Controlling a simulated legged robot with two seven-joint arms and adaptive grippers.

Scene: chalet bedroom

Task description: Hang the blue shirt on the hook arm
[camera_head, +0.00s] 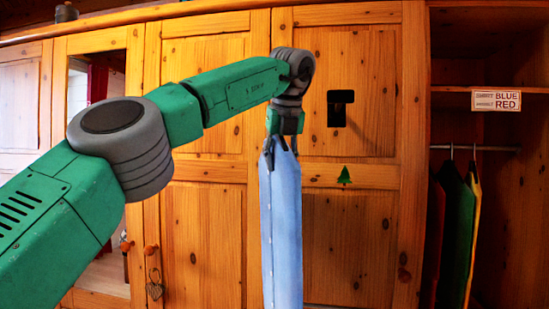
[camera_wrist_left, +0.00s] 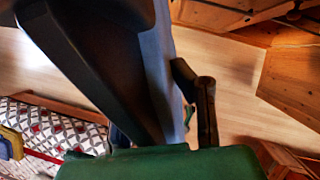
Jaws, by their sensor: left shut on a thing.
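My left gripper (camera_head: 277,148) is shut on the top of the blue shirt (camera_head: 281,225), which hangs straight down below it, seen narrow, nearly edge-on. The black hook arm (camera_head: 340,106) is fixed to the upper panel of the wooden wardrobe door. In the head view the gripper and shirt are left of the hook arm and lower, apart from it in the picture. In the left wrist view the blue shirt (camera_wrist_left: 158,75) runs as a pale blue band beside a large dark part of the gripper. The exact grip point is hidden. My right gripper is not in view.
At right an open wardrobe bay has a rail (camera_head: 480,148) with several hung clothes, among them a green one (camera_head: 456,230). A sign (camera_head: 496,100) reads BLUE and RED. A green tree decoration (camera_head: 344,175) is below the hook. The left wrist view shows wooden floor (camera_wrist_left: 235,85) and patterned bedding (camera_wrist_left: 50,130).

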